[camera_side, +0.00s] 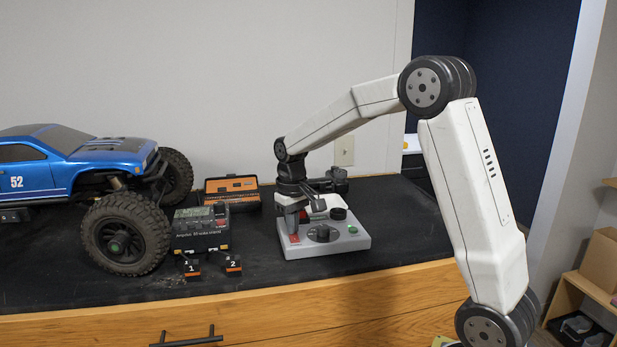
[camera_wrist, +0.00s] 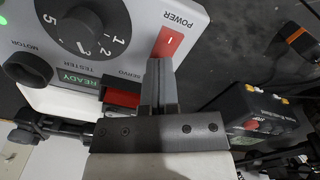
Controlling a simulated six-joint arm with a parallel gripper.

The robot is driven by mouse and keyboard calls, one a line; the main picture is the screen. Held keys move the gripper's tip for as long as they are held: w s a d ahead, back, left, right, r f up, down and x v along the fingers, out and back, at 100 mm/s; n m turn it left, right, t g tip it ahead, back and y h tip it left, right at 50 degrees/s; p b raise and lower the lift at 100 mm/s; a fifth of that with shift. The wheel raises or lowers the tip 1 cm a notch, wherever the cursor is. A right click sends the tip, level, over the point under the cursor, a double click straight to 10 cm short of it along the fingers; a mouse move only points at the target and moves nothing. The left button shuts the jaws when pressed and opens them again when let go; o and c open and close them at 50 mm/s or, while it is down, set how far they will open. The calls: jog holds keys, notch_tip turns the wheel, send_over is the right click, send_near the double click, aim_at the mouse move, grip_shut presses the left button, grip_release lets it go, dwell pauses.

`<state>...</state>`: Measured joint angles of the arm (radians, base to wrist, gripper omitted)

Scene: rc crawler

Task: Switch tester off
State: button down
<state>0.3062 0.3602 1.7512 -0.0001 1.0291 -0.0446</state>
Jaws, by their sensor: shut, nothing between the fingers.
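The grey tester (camera_side: 348,243) sits on the black mat, with a dark dial on top. In the wrist view its panel (camera_wrist: 196,18) reads upside down. The red POWER switch (camera_wrist: 168,42) shows a white bar mark, and a green READY display (camera_wrist: 78,79) is lit. My gripper (camera_wrist: 160,68) is shut and empty, its fingertips pointing down close to the switch. In the side view my gripper (camera_side: 292,228) is over the tester's left part, near the red switch (camera_side: 294,239). Whether the fingertips touch the switch cannot be told.
A blue crawler (camera_side: 100,160) with big tyres stands at left. The mat is clear right of the tester.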

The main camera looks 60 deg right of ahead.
jog(key=shift+f, duration=0.15)
jog(key=shift+r, duration=3.55)
jog(key=shift+s+a+f, duration=0.2)
jog(key=shift+a+f, duration=0.2)
jog(key=shift+a, duration=0.05)
jog(key=s+a+f, duration=0.2)
jog(key=s+a+f+n+t, duration=0.1)
jog(key=a+f, duration=0.2)
jog(key=s+a+f+n+t, duration=0.1)
jog(key=s+a+f, duration=0.1)
jog(key=a, duration=0.1)
jog(key=shift+s+a+f, duration=0.15)
jog(key=shift+s+f, duration=0.15)
jog(key=shift+f, duration=0.1)
jog(key=s+a+f+n, duration=0.1)
jog(key=s+a+f, duration=0.3)
jog(key=s+f, duration=0.2)
jog(key=shift+s+a+f+t, duration=0.15)
jog(key=shift+s+f+t, duration=0.15)
jog(key=shift+s, duration=1)
